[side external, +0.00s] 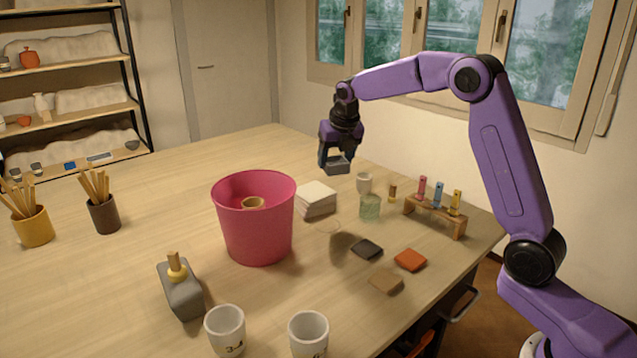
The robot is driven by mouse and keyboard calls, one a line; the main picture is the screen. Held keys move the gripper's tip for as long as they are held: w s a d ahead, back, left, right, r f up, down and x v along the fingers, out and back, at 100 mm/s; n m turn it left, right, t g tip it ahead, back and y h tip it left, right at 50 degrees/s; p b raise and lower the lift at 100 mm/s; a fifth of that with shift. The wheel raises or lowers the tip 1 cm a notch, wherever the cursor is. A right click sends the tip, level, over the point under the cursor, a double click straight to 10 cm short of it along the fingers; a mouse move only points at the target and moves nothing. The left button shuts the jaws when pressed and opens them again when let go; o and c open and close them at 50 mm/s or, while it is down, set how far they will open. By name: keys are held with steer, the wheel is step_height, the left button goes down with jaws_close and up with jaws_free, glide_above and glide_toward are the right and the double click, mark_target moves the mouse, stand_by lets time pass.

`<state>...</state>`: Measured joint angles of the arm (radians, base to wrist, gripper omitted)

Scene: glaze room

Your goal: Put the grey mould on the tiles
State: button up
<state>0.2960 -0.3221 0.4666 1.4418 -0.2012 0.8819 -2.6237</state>
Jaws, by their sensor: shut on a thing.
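My gripper (337,163) is in the air over the back of the table, shut on the grey mould (337,167). The mould looks like a small blue-grey block, partly hidden by the fingers. A stack of off-white square tiles (317,199) stands on the table below and slightly left of the gripper in the picture. A clear gap shows between the mould and the stack. Three flat squares lie apart nearer the front: a black one (367,249), an orange one (410,260) and a brown one (386,282).
A pink bucket (257,235) stands left of the stack. A grey block with a knob (181,292) and two cups (225,330) are in front.

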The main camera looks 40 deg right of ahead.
steer(key=w+f, duration=0.4)
steer(key=w, duration=0.1)
steer(key=w+f, duration=0.2)
steer(key=f, duration=0.1)
steer(key=shift+w+d, duration=0.15)
steer(key=shift+d, duration=0.25)
steer(key=shift+f, duration=1.5)
steer(key=shift+f, duration=0.15)
steer(key=o, duration=1.1)
